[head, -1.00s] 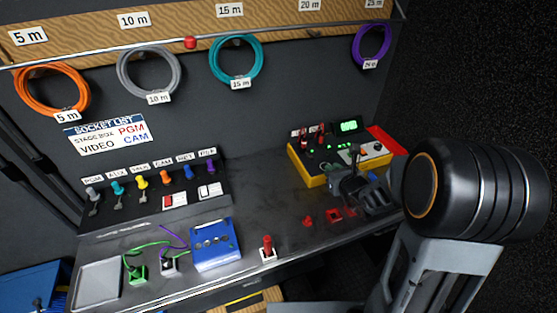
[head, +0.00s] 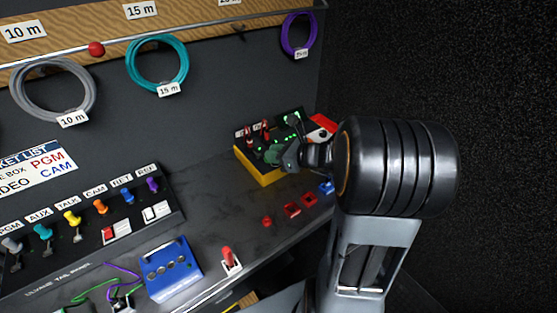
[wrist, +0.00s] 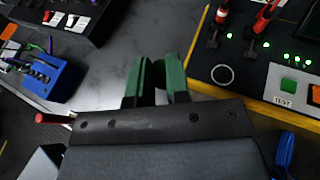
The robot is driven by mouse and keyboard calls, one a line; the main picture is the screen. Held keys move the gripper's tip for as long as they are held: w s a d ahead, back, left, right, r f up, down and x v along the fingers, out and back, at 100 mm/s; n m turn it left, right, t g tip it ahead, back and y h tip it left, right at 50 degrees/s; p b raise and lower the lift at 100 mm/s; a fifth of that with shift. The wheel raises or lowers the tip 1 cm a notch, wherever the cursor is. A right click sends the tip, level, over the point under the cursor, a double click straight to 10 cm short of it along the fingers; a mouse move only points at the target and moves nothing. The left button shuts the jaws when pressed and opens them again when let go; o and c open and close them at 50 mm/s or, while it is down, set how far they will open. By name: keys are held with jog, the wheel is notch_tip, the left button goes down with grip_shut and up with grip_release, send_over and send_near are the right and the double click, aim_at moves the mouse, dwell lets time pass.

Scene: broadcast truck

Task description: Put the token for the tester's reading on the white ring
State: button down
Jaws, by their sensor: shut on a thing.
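The white ring (wrist: 223,74) is a thin circle on the tester's dark top, right of the token in the wrist view. The gripper hides the ring in the head view. The tester has lit green lights; its display is cut off in the wrist view, so no reading is legible.
Red pieces (head: 292,210) and a blue piece (head: 326,187) lie on the bench right of centre. A blue box (head: 171,270) and a red-handled piece (head: 228,258) stand near the front. A switch panel (head: 92,225) is at left. The middle of the bench is clear.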

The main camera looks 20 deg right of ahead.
jog(key=w+d+f, duration=0.2)
jog(key=w, duration=0.1)
jog(key=w+d+f, duration=0.2)
jog(key=w+f, duration=0.1)
jog(key=w+d+f, duration=0.1)
jog(key=w+f, duration=0.2)
jog(key=shift+w+d+p, duration=0.2)
jog(key=shift+d+p, duration=0.15)
jog(key=shift+d, duration=0.05)
jog(key=shift+w+d+f, duration=0.15)
jog(key=shift+w+f, duration=0.1)
jog(key=shift+f, duration=1.75)
jog(key=shift+f, duration=0.25)
jog(key=c, duration=1.1)
grip_release()
jog(key=shift+r, duration=0.1)
